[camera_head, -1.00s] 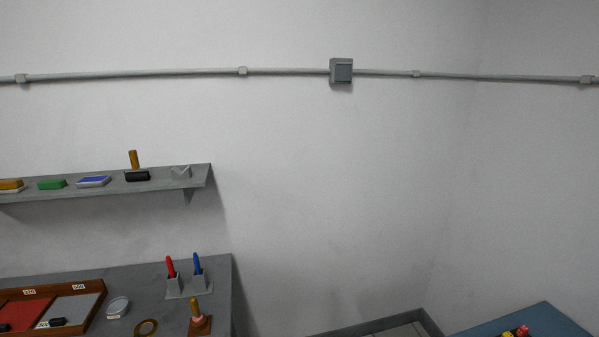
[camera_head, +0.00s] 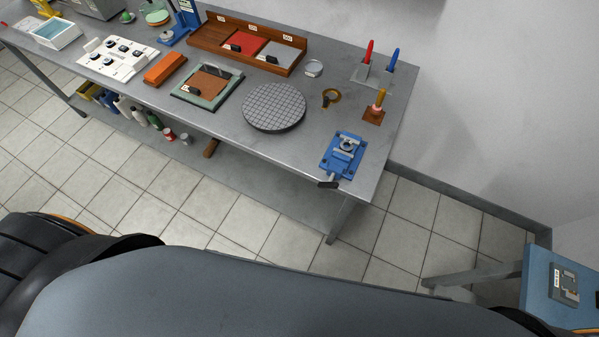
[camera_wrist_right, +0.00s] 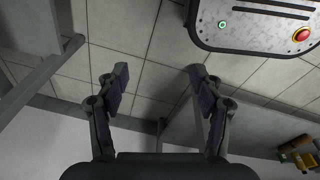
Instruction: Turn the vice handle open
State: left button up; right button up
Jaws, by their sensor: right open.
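The blue vice (camera_head: 343,155) stands at the front right corner of the grey workbench (camera_head: 320,178) in the head view. Its dark handle (camera_head: 328,183) sticks out over the bench's front edge. A small metal piece sits at the vice's jaws; I cannot tell whether it is gripped. My right gripper (camera_wrist_right: 159,86) shows in the right wrist view, open and empty, with its two fingers wide apart over tiled floor. It is away from the vice, which does not show in that view. My left gripper is in neither view.
A round grid plate (camera_head: 274,107), a brass ring (camera_head: 331,97) and a wooden stand (camera_head: 373,114) are on the bench near the vice. A blue table (camera_head: 540,290) stands at the right. Tiled floor (camera_head: 225,215) lies open in front of the bench.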

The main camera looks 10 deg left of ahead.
aim_at(331, 185)
jog(key=k+j, duration=0.1)
jog(key=j, duration=0.3)
jog(key=k+j, duration=0.15)
jog(key=j, duration=0.2)
jog(key=k+j, duration=0.1)
jog(key=j, duration=0.3)
jog(key=k+j, duration=0.1)
jog(key=j, duration=0.25)
jog(key=k+j, duration=0.15)
jog(key=j, duration=0.25)
jog(key=z, duration=0.05)
